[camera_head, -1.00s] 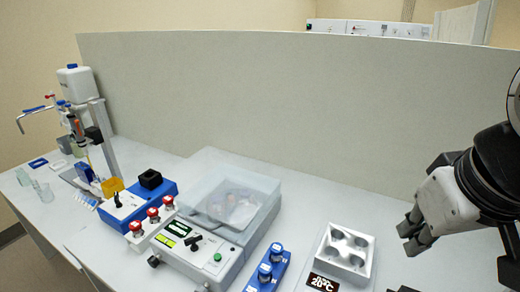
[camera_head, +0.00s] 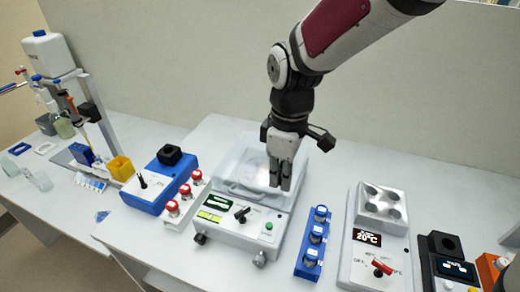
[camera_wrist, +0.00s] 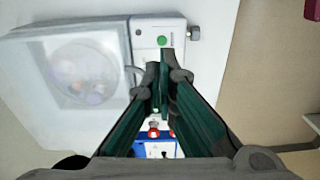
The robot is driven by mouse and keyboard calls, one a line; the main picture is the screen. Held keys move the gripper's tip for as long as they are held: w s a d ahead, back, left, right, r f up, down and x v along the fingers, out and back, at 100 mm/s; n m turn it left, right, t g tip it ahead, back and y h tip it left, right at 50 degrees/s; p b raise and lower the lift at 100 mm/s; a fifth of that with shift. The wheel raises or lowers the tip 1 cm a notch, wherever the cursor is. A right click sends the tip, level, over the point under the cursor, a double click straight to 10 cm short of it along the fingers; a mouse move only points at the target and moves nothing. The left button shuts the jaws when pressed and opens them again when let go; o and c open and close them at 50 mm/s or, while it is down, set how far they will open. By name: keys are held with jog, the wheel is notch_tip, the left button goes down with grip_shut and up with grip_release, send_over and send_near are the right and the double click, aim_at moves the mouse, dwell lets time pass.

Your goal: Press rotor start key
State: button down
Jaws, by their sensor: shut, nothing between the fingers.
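The rotor machine is a white benchtop centrifuge (camera_head: 238,228) with a clear lid (camera_head: 240,165) over a round rotor well. Its front panel has a lit green display, a black switch knob (camera_head: 241,213) and a round green key (camera_head: 269,226), which looks like the start key. The green key also shows in the wrist view (camera_wrist: 162,41), just beyond the fingertips. My gripper (camera_head: 280,187) points down over the right part of the lid, behind the green key. It is shut and empty, with its fingertips (camera_wrist: 162,66) together in the wrist view. I cannot tell its exact height above the machine.
A blue rack with blue-capped vials (camera_head: 312,244) stands right of the centrifuge. Further right is a white block heater (camera_head: 373,250) with a red knob. Red-capped vials (camera_head: 185,192) and a blue device (camera_head: 160,180) stand left. A grey panel (camera_head: 170,70) runs behind the bench.

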aim_at(270, 226)
jog(key=shift+w+a+f, duration=0.1)
jog(key=shift+a+f, duration=0.2)
jog(key=shift+a, duration=0.25)
jog(key=f, duration=0.4)
jog(key=f+p, duration=0.1)
jog(key=f, duration=0.9)
jog(key=shift+a+p, duration=0.25)
jog(key=shift+p, duration=0.05)
